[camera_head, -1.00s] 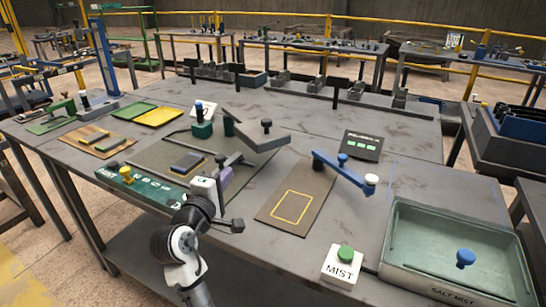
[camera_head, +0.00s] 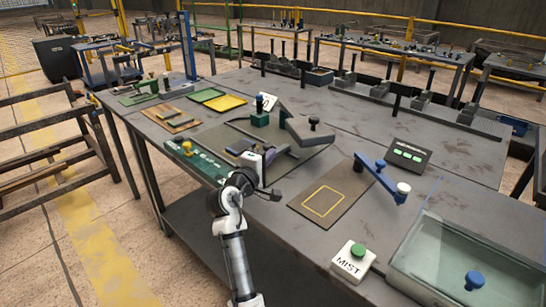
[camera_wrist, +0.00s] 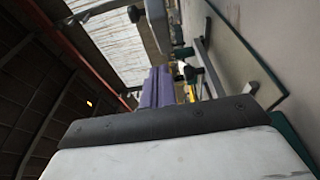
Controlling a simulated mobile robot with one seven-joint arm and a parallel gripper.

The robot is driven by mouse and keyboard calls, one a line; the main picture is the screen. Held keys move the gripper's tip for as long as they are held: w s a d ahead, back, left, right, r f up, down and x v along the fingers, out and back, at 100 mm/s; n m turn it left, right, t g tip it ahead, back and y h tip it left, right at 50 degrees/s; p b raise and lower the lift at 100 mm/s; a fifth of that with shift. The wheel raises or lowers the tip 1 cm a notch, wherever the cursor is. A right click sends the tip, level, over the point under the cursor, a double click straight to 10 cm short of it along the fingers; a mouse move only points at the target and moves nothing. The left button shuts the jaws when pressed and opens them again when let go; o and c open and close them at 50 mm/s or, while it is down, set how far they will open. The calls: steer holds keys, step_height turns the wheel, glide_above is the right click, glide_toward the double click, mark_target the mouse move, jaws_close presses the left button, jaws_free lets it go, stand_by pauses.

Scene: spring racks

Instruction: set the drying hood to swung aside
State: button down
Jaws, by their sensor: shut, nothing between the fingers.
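What I take to be the drying hood (camera_head: 307,131) is a bent grey plate with a black knob (camera_head: 314,120) at its right end. The fingers (camera_wrist: 157,88) also show in the wrist view. My gripper partly hides the mat and a thin grey bar near the hood's base.
A green panel with a yellow knob (camera_head: 187,147) lies left of my arm. To the right are a yellow-outlined board (camera_head: 322,203), a blue lever (camera_head: 378,178), a MIST button (camera_head: 357,250) and a clear-lidded tank (camera_head: 425,245). The grey table is bare between the hood and lever.

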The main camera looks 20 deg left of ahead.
steer(key=p, duration=0.1)
glide_toward(298, 139)
steer(key=w+a, duration=0.3)
steer(key=w+d, duration=0.1)
steer(key=w+d+p, duration=0.1)
steer(key=shift+w+d+r+p, duration=0.15)
steer(key=shift+w+d+p, duration=0.1)
steer(key=shift+d+p, duration=0.05)
steer(key=shift+w+d, duration=0.25)
steer(key=shift+d, duration=0.05)
steer(key=shift+w+d, duration=0.1)
steer(key=shift+w, duration=0.05)
